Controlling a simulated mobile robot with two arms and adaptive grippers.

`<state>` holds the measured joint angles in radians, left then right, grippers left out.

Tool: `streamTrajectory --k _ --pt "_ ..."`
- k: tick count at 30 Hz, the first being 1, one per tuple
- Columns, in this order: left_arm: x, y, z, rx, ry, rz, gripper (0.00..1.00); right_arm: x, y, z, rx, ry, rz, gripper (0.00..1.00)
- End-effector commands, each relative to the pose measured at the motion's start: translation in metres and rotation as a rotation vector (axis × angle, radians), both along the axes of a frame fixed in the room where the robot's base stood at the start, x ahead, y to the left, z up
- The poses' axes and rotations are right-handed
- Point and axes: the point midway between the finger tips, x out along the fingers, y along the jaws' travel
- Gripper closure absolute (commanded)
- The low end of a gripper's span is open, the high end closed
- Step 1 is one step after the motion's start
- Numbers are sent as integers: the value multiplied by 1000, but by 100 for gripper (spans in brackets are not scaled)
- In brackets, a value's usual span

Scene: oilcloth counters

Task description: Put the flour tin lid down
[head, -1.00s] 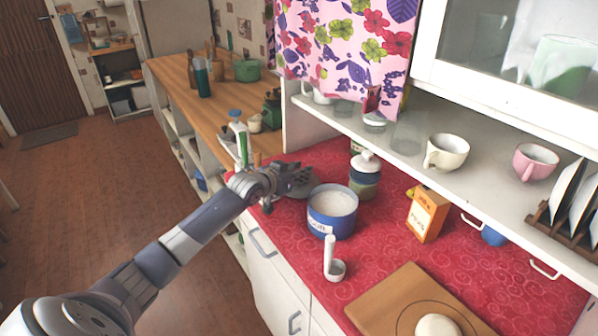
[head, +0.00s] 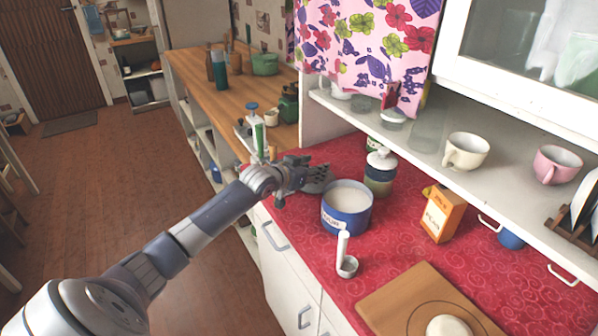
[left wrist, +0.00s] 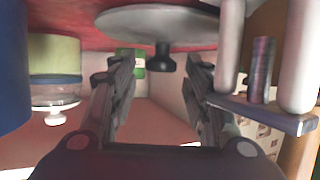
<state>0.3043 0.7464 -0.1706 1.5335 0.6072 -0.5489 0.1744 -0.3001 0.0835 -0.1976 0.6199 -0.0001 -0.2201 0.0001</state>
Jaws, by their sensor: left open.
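The flour tin (head: 346,222) is blue with a label. It stands open on the red counter (head: 430,268), with white flour showing inside. The flour tin lid (head: 320,182) is a grey disc that lies on the counter to the left of the tin. In the left wrist view the lid (left wrist: 165,20) appears at the top, with its dark knob (left wrist: 161,60) pointing into the picture. My left gripper (head: 302,176) is at the lid. Its fingers (left wrist: 158,82) are open on either side of the knob, with gaps to it. My right gripper is not in view.
A banded jar with a white lid (head: 379,182) stands just behind the tin. A green and white upright object (head: 258,140) stands close behind my left wrist.

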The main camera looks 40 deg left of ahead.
Motion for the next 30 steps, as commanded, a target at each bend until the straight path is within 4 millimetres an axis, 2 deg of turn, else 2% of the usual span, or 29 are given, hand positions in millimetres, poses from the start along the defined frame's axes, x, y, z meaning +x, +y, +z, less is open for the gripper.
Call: streamTrajectory --k 15,22,30 --pt "-78 0 29 5 2 -2 55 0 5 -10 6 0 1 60" --pt "-97 1 38 3 1 -1 55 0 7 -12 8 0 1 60" --pt "-101 1 41 1 0 0 55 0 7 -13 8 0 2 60"
